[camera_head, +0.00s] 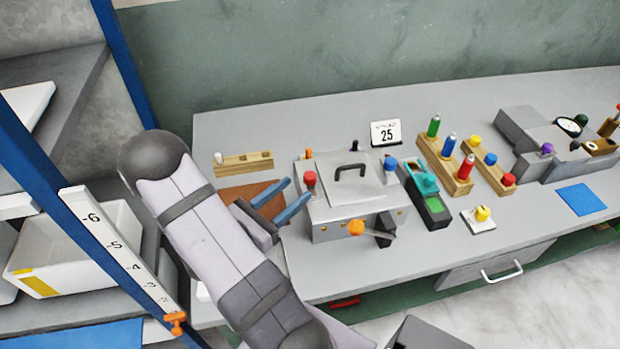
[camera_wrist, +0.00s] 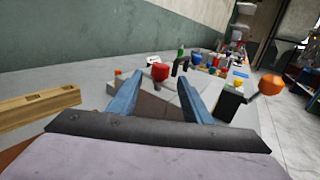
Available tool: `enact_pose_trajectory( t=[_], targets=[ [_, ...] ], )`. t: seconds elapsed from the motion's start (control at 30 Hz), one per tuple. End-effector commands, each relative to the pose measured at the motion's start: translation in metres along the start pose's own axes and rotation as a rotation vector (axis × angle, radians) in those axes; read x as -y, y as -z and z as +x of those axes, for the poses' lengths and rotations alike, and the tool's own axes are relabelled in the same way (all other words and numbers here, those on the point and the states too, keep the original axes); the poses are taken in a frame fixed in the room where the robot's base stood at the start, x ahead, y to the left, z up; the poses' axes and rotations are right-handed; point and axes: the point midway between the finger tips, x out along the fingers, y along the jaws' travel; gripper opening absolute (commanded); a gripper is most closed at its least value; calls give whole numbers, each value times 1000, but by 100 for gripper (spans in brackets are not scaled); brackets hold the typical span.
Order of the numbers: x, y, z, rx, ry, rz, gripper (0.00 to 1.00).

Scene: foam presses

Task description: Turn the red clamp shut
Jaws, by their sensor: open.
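The red clamp (camera_head: 310,180) is a red knob on a dark stem at the left side of the grey press (camera_head: 325,232). The press lid (camera_head: 330,197) lies flat, with a black handle (camera_head: 350,168) on top. In the wrist view the red clamp (camera_wrist: 160,72) shows just beyond and between my two blue fingertips. My gripper (camera_head: 297,190) is open and empty, pointing at the press's left side; it also shows in the wrist view (camera_wrist: 161,84). Whether a fingertip touches the clamp or press I cannot tell. The clamp's lower part is partly hidden.
An orange knob (camera_head: 356,227) stands at the press front and a blue one (camera_head: 390,163) at its right. A wooden block (camera_head: 243,164) lies behind my gripper. A green and black device (camera_head: 430,203) stands right of the press. Bare bench lies in front.

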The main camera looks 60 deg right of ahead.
Motion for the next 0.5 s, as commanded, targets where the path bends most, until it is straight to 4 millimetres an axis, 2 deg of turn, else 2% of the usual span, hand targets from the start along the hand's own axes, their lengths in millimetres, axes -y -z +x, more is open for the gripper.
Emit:
enact_pose_trajectory(
  t=[0.5],
  targets=[
    [2,-2,55,-2,6,-1,45]
  ],
)
